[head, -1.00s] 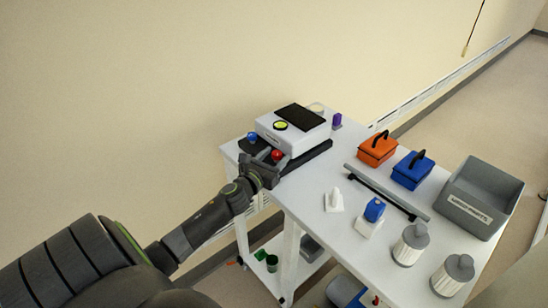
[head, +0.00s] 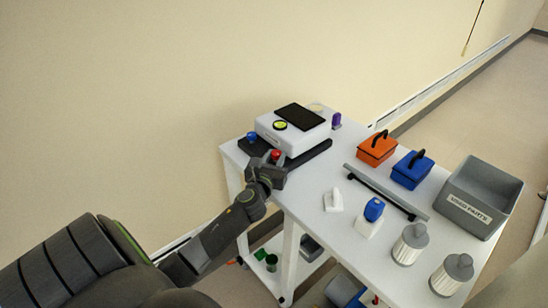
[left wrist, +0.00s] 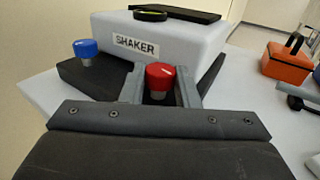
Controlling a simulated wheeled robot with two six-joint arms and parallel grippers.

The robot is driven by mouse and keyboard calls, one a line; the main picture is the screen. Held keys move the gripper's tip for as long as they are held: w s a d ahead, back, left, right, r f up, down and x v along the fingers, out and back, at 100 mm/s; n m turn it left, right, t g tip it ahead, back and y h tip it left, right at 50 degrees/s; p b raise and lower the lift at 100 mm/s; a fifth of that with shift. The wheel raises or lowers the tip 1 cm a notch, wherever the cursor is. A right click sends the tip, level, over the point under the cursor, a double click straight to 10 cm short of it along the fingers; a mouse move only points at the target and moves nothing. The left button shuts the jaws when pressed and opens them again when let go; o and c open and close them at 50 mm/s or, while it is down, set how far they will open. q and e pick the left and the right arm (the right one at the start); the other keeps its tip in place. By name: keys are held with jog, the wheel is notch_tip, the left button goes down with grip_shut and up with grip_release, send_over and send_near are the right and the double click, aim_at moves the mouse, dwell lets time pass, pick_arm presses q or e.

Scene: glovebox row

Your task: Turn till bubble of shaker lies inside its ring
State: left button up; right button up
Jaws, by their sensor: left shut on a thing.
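The shaker (head: 300,140) is a white box with a black top pad, labelled SHAKER in the left wrist view (left wrist: 178,42). Its round level (head: 280,125) is yellow-green with a dark rim on top; the bubble is too small to place against the ring. A red knob (head: 276,155) and a blue knob (head: 252,136) stand at its front corners. My left gripper (left wrist: 160,88) is shut on the red knob (left wrist: 160,76), one finger on each side. The blue knob (left wrist: 86,50) is free, left of the fingers. My right gripper is not in view.
On the white table (head: 310,181) are an orange box (head: 375,150), a blue box (head: 410,172), a grey bar (head: 390,190), a white bottle (head: 333,200), a blue-topped block (head: 371,218), two white canisters (head: 410,245) and a grey bin (head: 470,208). A purple item (head: 336,120) stands behind the shaker.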

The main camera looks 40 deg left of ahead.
pick_arm(q)
jog(key=n+g+y, duration=0.1)
jog(key=n+y, duration=0.1)
jog(key=n+g+y, duration=0.1)
jog(key=g+y, duration=0.1)
jog(key=n+g+y, duration=0.2)
jog(key=y, duration=0.1)
jog(key=shift+w+d+n, duration=0.3)
jog(key=shift+d, duration=0.1)
jog(key=shift+w+d+n+g+y+b, duration=0.1)
jog(key=shift+n+g+y+b, duration=0.15)
jog(key=shift+n+g+y, duration=0.9)
jog(key=shift+w+n+g+y+b, duration=0.1)
jog(key=shift+n+g+y+b, duration=0.15)
jog(key=shift+n+g+y, duration=0.9)
jog(key=shift+g+h, duration=0.5)
jog(key=o, duration=0.9)
jog(key=shift+o, duration=0.4)
jog(key=shift+s, duration=0.15)
jog(key=shift+r, duration=0.15)
